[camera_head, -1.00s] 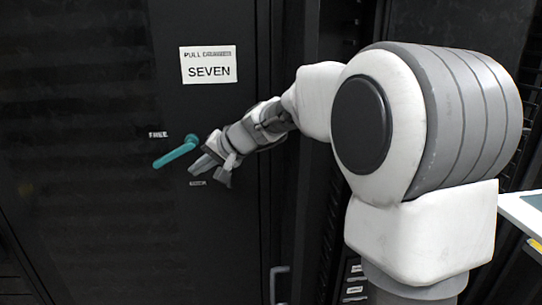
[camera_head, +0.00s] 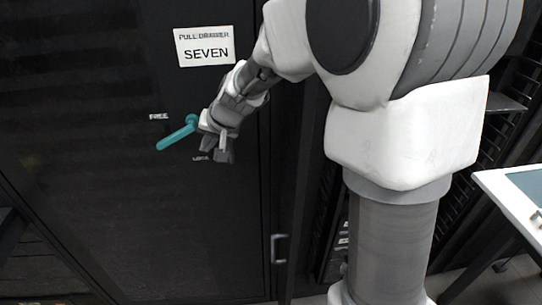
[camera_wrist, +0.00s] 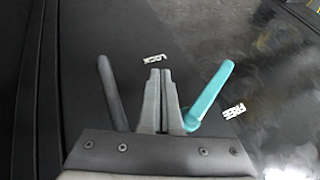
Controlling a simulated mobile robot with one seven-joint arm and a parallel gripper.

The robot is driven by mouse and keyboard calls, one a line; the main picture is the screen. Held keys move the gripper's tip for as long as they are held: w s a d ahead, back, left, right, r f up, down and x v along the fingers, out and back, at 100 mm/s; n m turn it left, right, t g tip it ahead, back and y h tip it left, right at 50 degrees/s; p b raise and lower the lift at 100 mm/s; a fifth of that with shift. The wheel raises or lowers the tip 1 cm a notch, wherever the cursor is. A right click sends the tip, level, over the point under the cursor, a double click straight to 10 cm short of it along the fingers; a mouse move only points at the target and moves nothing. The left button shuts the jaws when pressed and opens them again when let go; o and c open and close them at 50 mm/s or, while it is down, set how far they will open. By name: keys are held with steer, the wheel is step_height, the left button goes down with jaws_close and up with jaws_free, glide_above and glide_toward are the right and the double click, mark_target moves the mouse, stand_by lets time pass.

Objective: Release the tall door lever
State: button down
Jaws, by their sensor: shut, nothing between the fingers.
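The teal door lever (camera_head: 177,134) is on a dark cabinet door (camera_head: 110,210), slanting down to the left from its pivot, below the FREE label (camera_head: 159,116). My gripper (camera_head: 222,155) is shut and empty, just right of the lever, with its fingers pointing down near the LOCK label (camera_head: 201,157). In the wrist view the shut fingers (camera_wrist: 156,92) stand left of the teal lever (camera_wrist: 212,93). The lever's lower end is partly hidden by my gripper there; contact cannot be told.
A white sign reading PULL DRAWER SEVEN (camera_head: 205,46) is above the lever. A door handle (camera_head: 279,248) is low near the door's right edge. A dark bar-like shape (camera_wrist: 112,92) lies left of the fingers. A light table (camera_head: 515,200) stands at right.

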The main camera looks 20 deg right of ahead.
steer(key=v, duration=1)
steer(key=s+d+n+h, duration=0.1)
steer(key=s+d, duration=0.1)
steer(key=s, duration=0.7)
steer(key=s+d+n+h, duration=0.1)
steer(key=s+d, duration=0.2)
steer(key=s, duration=0.7)
steer(key=shift+s+d+n+g+h+b, duration=0.25)
steer(key=shift+s+n+g+h+b, duration=0.05)
steer(key=shift+n+h+b, duration=0.15)
